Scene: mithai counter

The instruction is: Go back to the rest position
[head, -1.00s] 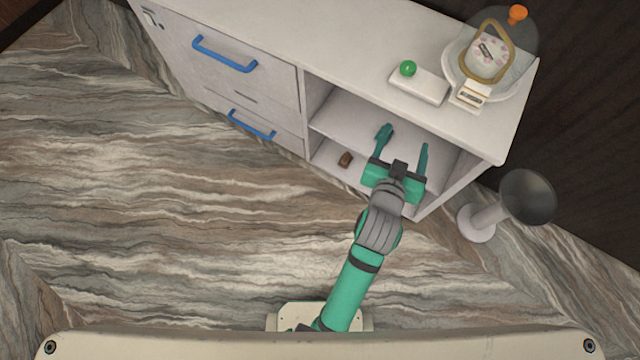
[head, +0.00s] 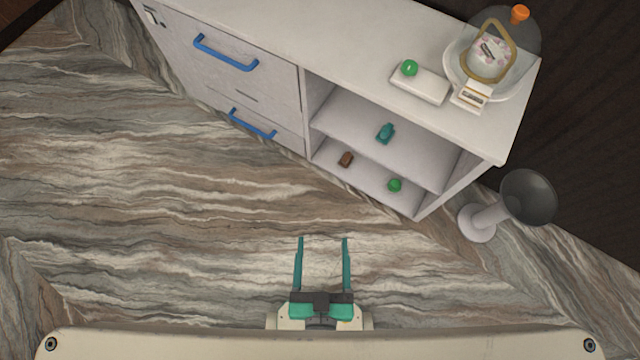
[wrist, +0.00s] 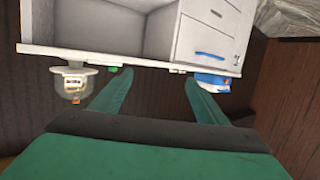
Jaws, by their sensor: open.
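My gripper (head: 323,240) is open and empty in the head view. It is drawn in close to my body at the bottom centre, over the marbled floor, with its two teal fingers pointing up the picture. It is well apart from the white counter (head: 340,42). In the wrist view my gripper (wrist: 158,82) shows its two teal fingers spread wide with nothing between them. The counter (wrist: 135,52) appears upside down beyond the fingertips.
The counter's open shelves hold a teal object (head: 385,133), a brown block (head: 346,159) and a green object (head: 395,185). Blue-handled drawers (head: 225,53) are shut. A glass dome (head: 512,42) stands on top. A grey pedestal (head: 479,222) stands at right. Floor between is clear.

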